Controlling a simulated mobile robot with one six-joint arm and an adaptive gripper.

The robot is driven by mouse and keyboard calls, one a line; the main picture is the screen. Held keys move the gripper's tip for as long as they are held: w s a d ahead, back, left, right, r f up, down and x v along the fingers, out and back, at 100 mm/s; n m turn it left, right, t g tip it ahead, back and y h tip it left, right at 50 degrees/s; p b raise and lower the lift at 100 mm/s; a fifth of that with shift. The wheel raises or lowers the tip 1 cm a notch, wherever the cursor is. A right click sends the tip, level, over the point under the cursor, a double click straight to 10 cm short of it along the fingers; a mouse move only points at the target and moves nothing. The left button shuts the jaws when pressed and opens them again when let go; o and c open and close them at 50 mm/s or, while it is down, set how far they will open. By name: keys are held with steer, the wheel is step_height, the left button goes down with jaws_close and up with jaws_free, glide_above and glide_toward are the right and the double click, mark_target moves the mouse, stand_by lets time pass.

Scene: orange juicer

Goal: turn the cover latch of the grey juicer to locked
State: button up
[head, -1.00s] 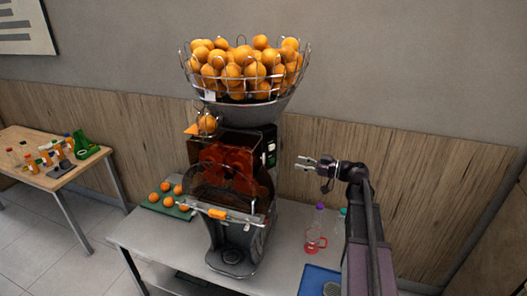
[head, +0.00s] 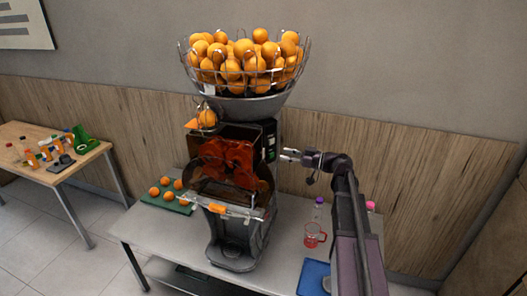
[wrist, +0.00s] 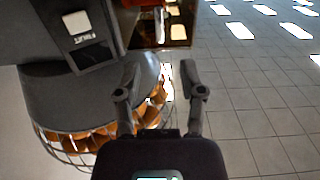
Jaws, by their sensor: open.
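The grey juicer (head: 240,235) stands on a table, with a dark see-through cover (head: 228,160) over red-orange parts. An orange piece (head: 216,208) sits on the metal bar along the front of the cover; I cannot tell for certain whether it is the latch or how it is turned. My gripper (head: 285,155) is open and empty, beside the juicer's upper right side, close to its dark side panel. In the wrist view my gripper's two fingers (wrist: 160,86) are spread, with the juicer's body and a strip of the reddish cover (wrist: 180,22) beyond them.
A wire basket of oranges (head: 240,85) tops the juicer. A green tray with several oranges (head: 168,190) lies left. A wooden side table (head: 45,165) is far left.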

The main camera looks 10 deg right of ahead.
mark_target(264, 158)
steer(key=shift+x, duration=4.3)
jaws_close()
